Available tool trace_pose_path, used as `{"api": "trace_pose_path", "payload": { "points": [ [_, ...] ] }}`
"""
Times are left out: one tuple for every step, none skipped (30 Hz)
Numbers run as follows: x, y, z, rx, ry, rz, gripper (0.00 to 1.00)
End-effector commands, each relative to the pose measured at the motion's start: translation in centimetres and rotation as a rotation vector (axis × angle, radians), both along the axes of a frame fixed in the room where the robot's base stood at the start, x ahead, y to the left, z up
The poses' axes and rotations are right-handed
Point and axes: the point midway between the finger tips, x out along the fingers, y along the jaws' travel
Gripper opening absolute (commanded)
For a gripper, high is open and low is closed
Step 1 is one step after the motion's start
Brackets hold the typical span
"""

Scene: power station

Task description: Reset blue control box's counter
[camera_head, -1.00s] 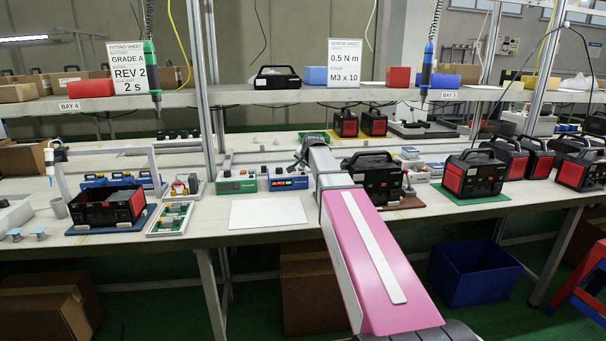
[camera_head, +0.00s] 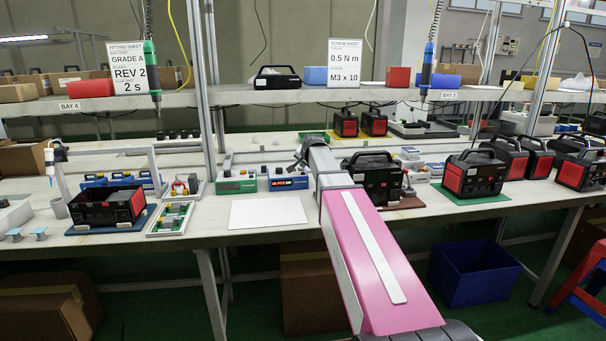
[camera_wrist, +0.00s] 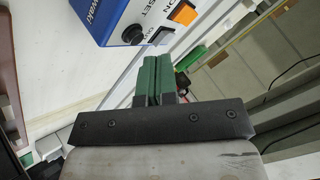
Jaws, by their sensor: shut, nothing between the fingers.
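The blue control box (camera_head: 288,180) stands on the bench with a lit red display on its front, just left of my arm in the head view. In the wrist view, part of the blue control box (camera_wrist: 98,14) shows at the top, with a black round knob, an orange button (camera_wrist: 183,14) and a dark button beside printed labels, one ending in "SET". My gripper (camera_wrist: 158,62) has its green fingers together and empty, below the box's panel in the wrist picture and apart from the buttons. In the head view my arm's end hides the fingers.
A green control box (camera_head: 237,182) stands left of the blue one. A white sheet (camera_head: 267,213) lies in front of them. A black and red battery unit (camera_head: 374,177) stands just right of my arm. Upright posts and a shelf (camera_head: 280,96) rise behind.

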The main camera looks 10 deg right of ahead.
Motion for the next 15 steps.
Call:
{"api": "trace_pose_path", "payload": {
  "points": [
    [0.0,0.0,0.0,0.0,0.0,0.0,0.0],
    [0.0,0.0,0.0,0.0,0.0,0.0,0.0],
    [0.0,0.0,0.0,0.0,0.0,0.0,0.0],
    [0.0,0.0,0.0,0.0,0.0,0.0,0.0],
    [0.0,0.0,0.0,0.0,0.0,0.0,0.0],
    [0.0,0.0,0.0,0.0,0.0,0.0,0.0],
    [0.0,0.0,0.0,0.0,0.0,0.0,0.0],
    [0.0,0.0,0.0,0.0,0.0,0.0,0.0],
    [-0.01,0.0,-0.03,0.0,0.0,0.0,0.0],
    [0.0,0.0,-0.08,0.0,0.0,0.0,0.0],
    [0.0,-0.01,-0.13,0.0,0.0,0.0,0.0],
    [0.0,0.0,-0.23,0.0,0.0,0.0,0.0],
    [0.0,-0.01,-0.32,0.0,0.0,0.0,0.0],
    [-0.01,0.0,-0.43,0.0,0.0,0.0,0.0],
    [-0.01,0.0,-0.57,0.0,0.0,0.0,0.0]
  ]
}}
